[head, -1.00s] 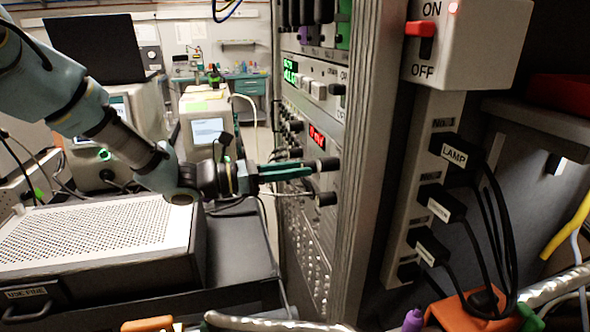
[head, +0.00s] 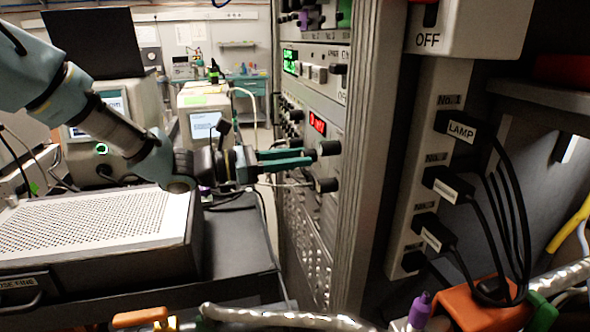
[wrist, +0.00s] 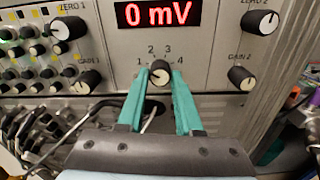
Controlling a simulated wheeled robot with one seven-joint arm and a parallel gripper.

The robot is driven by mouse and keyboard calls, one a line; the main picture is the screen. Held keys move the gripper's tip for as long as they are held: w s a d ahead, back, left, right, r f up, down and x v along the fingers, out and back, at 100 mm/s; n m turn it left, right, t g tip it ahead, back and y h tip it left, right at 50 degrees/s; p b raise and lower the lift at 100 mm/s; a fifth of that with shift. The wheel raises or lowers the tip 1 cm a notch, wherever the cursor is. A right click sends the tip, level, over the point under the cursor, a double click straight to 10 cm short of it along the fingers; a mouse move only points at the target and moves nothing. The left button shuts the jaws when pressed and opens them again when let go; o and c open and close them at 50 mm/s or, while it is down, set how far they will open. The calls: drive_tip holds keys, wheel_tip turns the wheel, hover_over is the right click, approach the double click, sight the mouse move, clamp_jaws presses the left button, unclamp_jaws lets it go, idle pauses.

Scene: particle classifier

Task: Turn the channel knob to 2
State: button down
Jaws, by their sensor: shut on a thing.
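In the wrist view, the channel knob (wrist: 159,74) is a small dark knob with a light face, below the red display. The numbers 1, 2, 3 and 4 (wrist: 178,62) are printed around it. My gripper (wrist: 160,76) is shut on this knob, with one teal finger on its left and one on its right. The knob's pointer is too small to read surely. In the head view, my gripper (head: 308,157) reaches the rack panel from the left, and the channel knob is hidden there.
The ZERO 2 knob (wrist: 259,22) and GAIN 2 knob (wrist: 241,77) are close on the right. The ZERO 1 knob (wrist: 69,27) and GAIN 1 knob (wrist: 88,81) are on the left. The display (wrist: 158,13) reads 0 mV. Cables (wrist: 110,113) hang below the panel.

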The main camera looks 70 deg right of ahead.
drive_tip(key=m+b, duration=0.6)
drive_tip(key=b, duration=0.3)
drive_tip(key=shift+f+b, duration=0.15)
drive_tip(key=shift+b, duration=0.2)
drive_tip(key=shift+m, duration=0.4)
drive_tip(key=c, duration=0.6)
unclamp_jaws()
drive_tip(key=b+v, duration=0.1)
drive_tip(key=v, duration=0.9)
drive_tip(key=shift+w+a+b, duration=0.2)
drive_tip(key=shift+w+b, duration=0.15)
drive_tip(key=shift+a, duration=0.1)
